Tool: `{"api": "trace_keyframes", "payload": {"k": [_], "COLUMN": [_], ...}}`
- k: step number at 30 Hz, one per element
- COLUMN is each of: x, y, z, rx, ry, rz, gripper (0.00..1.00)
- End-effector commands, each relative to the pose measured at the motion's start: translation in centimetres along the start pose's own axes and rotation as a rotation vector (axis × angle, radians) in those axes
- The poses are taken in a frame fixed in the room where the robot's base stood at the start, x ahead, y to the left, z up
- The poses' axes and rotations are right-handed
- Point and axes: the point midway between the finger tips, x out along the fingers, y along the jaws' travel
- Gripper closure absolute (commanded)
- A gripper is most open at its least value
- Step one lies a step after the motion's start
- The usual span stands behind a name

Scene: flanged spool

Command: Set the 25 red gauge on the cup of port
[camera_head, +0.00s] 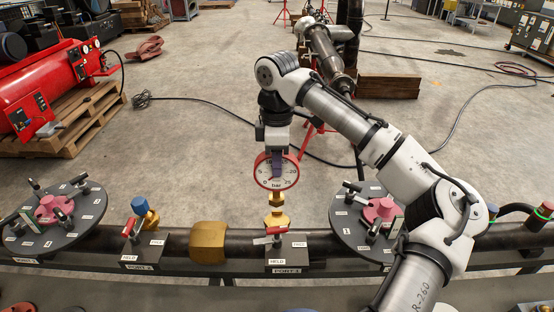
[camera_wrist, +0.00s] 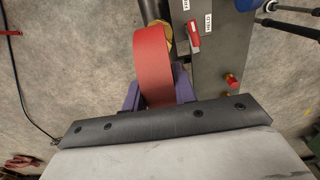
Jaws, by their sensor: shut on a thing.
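The red gauge (camera_head: 276,171) has a red rim and a white dial marked "bar" and 25. My gripper (camera_head: 277,155) is shut on it from above, and the gauge hangs upright with its brass stem downward. The brass cup (camera_head: 277,219) of PORT-1 stands directly below the stem on the dark pipe. I cannot tell whether the stem touches the cup. In the wrist view the gauge's red rim (camera_wrist: 154,70) lies between the purple fingers of my gripper (camera_wrist: 157,95). Brass shows beyond the rim, partly hidden by it.
A red-handled valve (camera_head: 274,231) stands by PORT-1. To the left, PORT-2 carries a blue-capped brass fitting (camera_head: 140,205). A brass collar (camera_head: 208,242) sits on the pipe between them. Round dark plates with tools flank the ports at left (camera_head: 90,215) and right (camera_head: 345,232).

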Motion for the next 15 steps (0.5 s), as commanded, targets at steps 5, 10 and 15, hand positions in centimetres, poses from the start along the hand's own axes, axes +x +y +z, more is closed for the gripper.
{"api": "trace_keyframes", "payload": {"k": [5, 10, 15], "x": [0.3, 1.6, 3.7], "y": [0.0, 0.0, 0.0], "z": [0.0, 0.0, 0.0], "rx": [0.0, 0.0, 0.001], "ry": [0.0, -0.001, -0.001], "rz": [0.001, 0.001, 0.002], "gripper": [1.0, 1.0, 1.0]}}
